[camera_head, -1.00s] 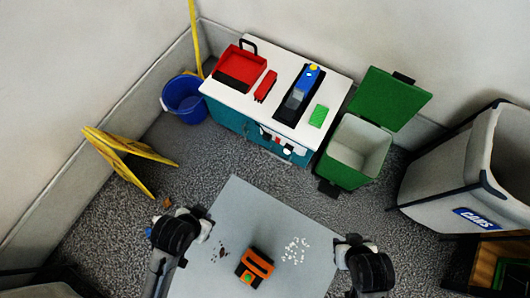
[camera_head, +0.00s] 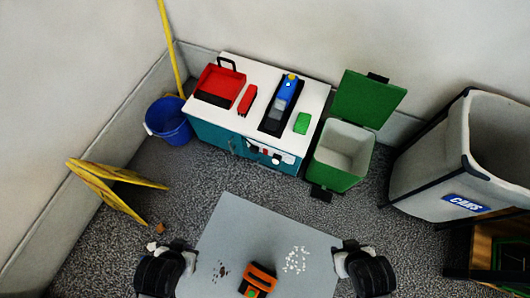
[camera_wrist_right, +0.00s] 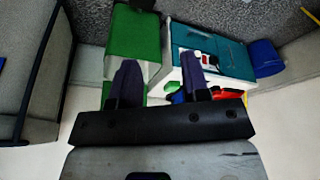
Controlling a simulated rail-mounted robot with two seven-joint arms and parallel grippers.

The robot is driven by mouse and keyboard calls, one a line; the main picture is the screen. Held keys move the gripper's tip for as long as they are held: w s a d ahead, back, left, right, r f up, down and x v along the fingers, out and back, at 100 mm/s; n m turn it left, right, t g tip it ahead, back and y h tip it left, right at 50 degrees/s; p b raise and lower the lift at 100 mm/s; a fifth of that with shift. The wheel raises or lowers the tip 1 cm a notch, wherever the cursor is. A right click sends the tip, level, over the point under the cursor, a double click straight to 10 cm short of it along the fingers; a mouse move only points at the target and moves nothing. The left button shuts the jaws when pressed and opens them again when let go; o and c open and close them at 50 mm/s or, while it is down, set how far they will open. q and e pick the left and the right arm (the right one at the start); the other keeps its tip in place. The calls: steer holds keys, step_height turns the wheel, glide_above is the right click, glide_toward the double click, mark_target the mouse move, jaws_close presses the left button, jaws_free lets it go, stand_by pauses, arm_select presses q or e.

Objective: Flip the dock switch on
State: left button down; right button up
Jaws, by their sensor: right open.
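A blue handheld device (camera_head: 290,86) stands in a black dock (camera_head: 270,125) on the white-topped teal cabinet (camera_head: 214,138). A white panel (camera_head: 286,158) with small red and dark parts is on the cabinet's front; it also shows in the right wrist view (camera_wrist_right: 206,59). Which part is the dock switch, and its position, are too small to tell. My right gripper (camera_head: 340,254) is at the right edge of the grey table, well short of the cabinet. Its fingers are apart and empty in the right wrist view (camera_wrist_right: 160,80). My left gripper (camera_head: 190,258) is at the table's left edge; its jaws are unclear.
The grey table (camera_head: 245,215) bears an orange-black object (camera_head: 259,277), white bits and dark crumbs. A green bin (camera_head: 340,160) with raised lid stands right of the cabinet. A blue bucket (camera_head: 168,122) and yellow folding sign (camera_head: 105,185) are left. Grey carpet lies between table and cabinet.

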steer(key=shift+c, duration=0.3)
steer(key=shift+r, duration=0.1)
steer(key=shift+c, duration=0.9)
steer(key=shift+r+p, duration=0.6)
steer(key=shift+p, duration=0.05)
steer(key=shift+c, duration=1.4)
step_height(320, 180, up, 27)
steer(key=p, duration=2.6)
steer(key=shift+p, duration=0.4)
jaws_close()
steer(key=shift+f, duration=0.1)
steer(key=shift+f, duration=0.15)
steer(key=shift+w+a, duration=0.1)
